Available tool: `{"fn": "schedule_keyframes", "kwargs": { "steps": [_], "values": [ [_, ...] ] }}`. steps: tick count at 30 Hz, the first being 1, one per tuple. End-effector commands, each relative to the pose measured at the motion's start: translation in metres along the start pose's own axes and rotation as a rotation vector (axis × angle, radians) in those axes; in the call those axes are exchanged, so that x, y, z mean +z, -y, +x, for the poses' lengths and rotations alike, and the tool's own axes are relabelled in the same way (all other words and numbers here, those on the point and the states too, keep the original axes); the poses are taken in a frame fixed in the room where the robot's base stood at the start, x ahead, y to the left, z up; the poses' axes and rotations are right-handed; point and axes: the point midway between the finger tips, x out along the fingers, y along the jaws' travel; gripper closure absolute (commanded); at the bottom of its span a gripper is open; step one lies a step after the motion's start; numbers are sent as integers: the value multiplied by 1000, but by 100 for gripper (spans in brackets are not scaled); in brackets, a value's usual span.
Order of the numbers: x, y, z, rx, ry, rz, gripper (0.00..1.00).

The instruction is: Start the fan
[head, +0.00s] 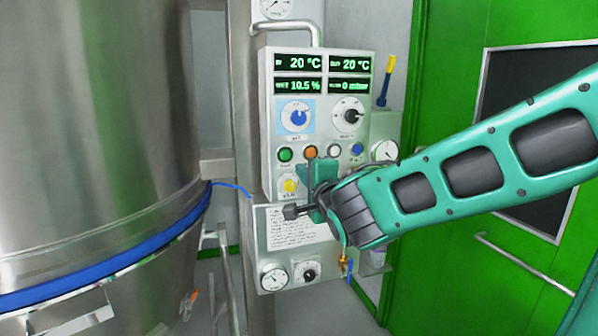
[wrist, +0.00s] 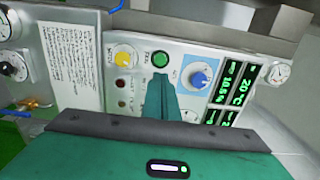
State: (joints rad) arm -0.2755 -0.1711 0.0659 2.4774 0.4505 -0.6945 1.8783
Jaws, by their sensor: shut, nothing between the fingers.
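The control panel (head: 318,100) is grey, with four lit green readouts: 20 °C twice, 10.5 % and 0 mbar. A round green button (head: 285,155) sits at the left end of a button row; it also shows in the wrist view (wrist: 160,59). Its small label is too blurred to read surely. An orange button (head: 310,152) is just right of it. My gripper (head: 316,172) is shut and empty in front of the panel, below the button row. In the wrist view its fingertips (wrist: 160,78) point just below the green button. Contact cannot be told.
A blue knob (head: 296,116), a black knob (head: 348,116) and a yellow knob (head: 289,185) surround the row. A printed sheet (head: 290,229) is below. A large steel vessel (head: 95,120) stands left; a green door (head: 450,80) is at right.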

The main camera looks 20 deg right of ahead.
Motion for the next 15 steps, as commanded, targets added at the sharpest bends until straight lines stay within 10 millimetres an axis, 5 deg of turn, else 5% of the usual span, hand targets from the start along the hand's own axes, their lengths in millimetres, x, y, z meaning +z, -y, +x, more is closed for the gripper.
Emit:
{"fn": "schedule_keyframes", "kwargs": {
  "steps": [15],
  "values": [
    [-1,-2,92,2,-1,-1,100]
  ]
}}
